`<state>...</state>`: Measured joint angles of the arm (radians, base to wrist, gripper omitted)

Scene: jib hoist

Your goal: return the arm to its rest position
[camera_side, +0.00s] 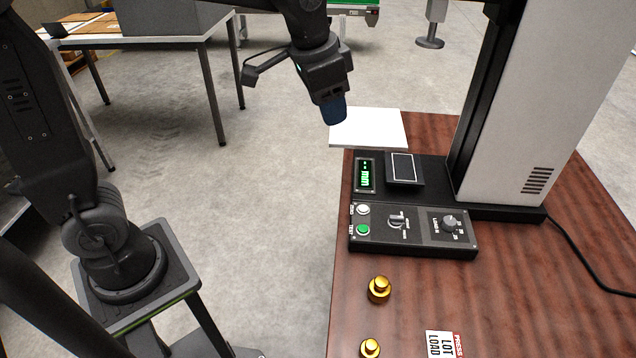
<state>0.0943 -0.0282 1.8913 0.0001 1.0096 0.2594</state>
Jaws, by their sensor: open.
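My gripper (334,110) hangs at upper centre, pointing down, with dark blue fingertips. It is seen nearly edge-on, so the gap between the fingers is hard to see. It is open, and nothing shows in it. In the picture it overlaps the left edge of a white flat sheet or plate (372,128) at the far left corner of the wooden table (305,345). I cannot tell the height between them. My arm comes down from the top edge, and its upper end is out of the frame.
A tall grey-and-black machine (540,110) stands on the table. In front are a green display (366,175), a control box (413,230), two brass weights (379,289) (370,348) and a label card (440,344). A cable (590,262) runs right. Another table (150,38) stands behind. The floor between is clear.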

